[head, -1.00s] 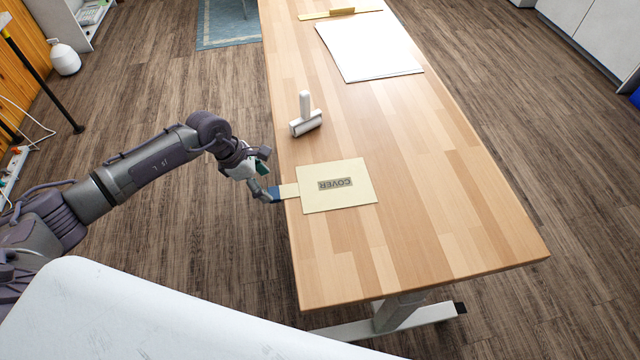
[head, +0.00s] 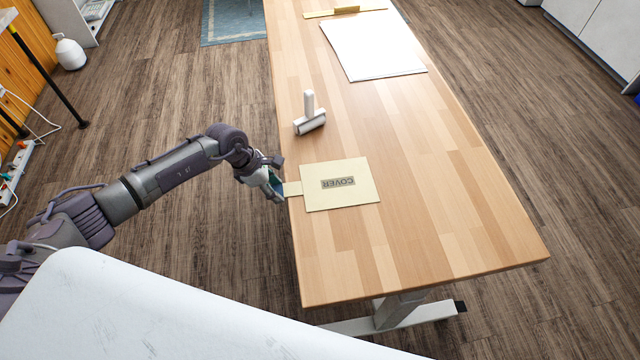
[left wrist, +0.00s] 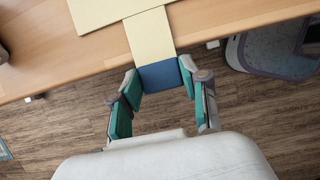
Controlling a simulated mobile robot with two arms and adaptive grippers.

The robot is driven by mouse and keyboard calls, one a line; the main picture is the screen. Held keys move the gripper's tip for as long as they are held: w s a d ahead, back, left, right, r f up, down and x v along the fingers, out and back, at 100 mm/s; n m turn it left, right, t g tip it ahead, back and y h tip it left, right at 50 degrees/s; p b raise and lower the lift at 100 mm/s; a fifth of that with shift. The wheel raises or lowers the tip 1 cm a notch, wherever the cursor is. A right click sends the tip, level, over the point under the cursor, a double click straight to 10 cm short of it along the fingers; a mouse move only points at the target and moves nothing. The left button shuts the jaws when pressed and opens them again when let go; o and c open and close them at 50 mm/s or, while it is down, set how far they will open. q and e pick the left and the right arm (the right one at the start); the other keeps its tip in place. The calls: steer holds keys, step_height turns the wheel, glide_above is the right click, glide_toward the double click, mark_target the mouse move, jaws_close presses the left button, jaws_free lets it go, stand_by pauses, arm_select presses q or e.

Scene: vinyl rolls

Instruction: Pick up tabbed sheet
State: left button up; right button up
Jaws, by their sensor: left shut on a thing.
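The tabbed sheet (head: 340,201) is a pale yellow square marked COVER, lying flat near the table's left edge. Its narrow tab (head: 293,188) sticks out to the left past that edge. In the left wrist view the tab (left wrist: 150,36) ends in a blue part (left wrist: 162,76). My left gripper (head: 275,184) is beside the table edge, shut on this blue end. In the left wrist view its fingers (left wrist: 161,78) sit on either side of the blue end. My right gripper is not in view.
The wooden table (head: 430,215) is clear to the right of the sheet. A grey-white roller tool (head: 310,116) stands behind the sheet. White sheets (head: 372,48) lie farther back, with a yellow strip (head: 345,11) beyond. A white surface (head: 150,310) fills the lower left.

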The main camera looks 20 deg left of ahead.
arm_select(q)
steer(key=shift+r, duration=0.1)
steer(key=shift+w+r, duration=0.1)
steer(key=shift+r, duration=0.35)
step_height(320, 180, up, 2)
steer(key=shift+r+b, duration=0.25)
steer(key=shift+b, duration=0.3)
steer(key=s+d+r+b, duration=0.2)
steer(key=d+r, duration=0.5)
steer(key=d, duration=0.4)
steer(key=shift+s+d+r, duration=0.2)
steer(key=shift+s+r, duration=0.05)
steer(key=shift+s, duration=0.05)
steer(key=o, duration=0.4)
jaws_close()
